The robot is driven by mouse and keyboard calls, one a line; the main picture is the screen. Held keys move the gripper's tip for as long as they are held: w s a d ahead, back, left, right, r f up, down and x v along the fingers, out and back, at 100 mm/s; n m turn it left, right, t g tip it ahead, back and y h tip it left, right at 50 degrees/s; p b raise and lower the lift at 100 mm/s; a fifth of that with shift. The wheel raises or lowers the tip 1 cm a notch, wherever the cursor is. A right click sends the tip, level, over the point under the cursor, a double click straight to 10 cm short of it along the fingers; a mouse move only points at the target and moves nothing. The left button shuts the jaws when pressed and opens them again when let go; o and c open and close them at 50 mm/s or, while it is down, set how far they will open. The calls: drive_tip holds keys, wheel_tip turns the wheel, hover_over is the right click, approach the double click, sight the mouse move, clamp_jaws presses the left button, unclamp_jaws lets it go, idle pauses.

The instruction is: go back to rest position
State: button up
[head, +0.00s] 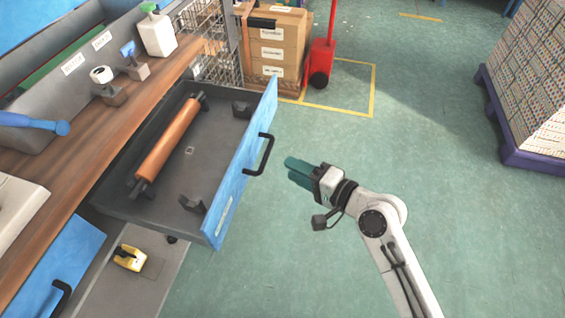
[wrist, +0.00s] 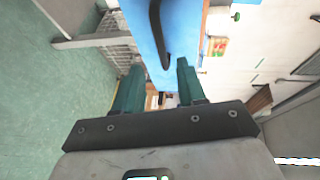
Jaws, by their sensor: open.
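My gripper (head: 298,172) is open and empty, with teal fingers, just right of the open drawer's black handle (head: 266,154) in the head view. The gripper also shows in the wrist view (wrist: 158,85), its two fingers apart with nothing between them. The handle (wrist: 158,30) appears beyond the fingertips there, on the blue drawer front (wrist: 178,25); I see no clear contact. The drawer (head: 185,145) is pulled out and holds a long brown roller (head: 168,138) resting on dark supports.
A wooden workbench (head: 60,175) runs along the left, with a white bottle (head: 157,33) and small tools on it. Cardboard boxes (head: 272,50) and a red pallet jack (head: 321,55) stand at the back. A loaded pallet (head: 530,150) is at the right. The green floor between is clear.

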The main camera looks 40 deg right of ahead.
drive_tip(key=shift+s+d+r, duration=0.1)
drive_tip(key=shift+s, duration=0.45)
drive_tip(key=s+a+f+n+g+p, duration=0.4)
drive_tip(key=s+n+g+p, duration=0.1)
drive_tip(key=s+n+g, duration=0.35)
drive_tip(key=s+d+n+g+h+p, duration=0.2)
drive_tip(key=s+n+g, duration=0.3)
drive_tip(key=s, duration=0.5)
drive_tip(key=shift+s+d+n+g+h+p, duration=0.3)
drive_tip(key=shift+d+g+h, duration=0.2)
drive_tip(key=shift+h, duration=0.4)
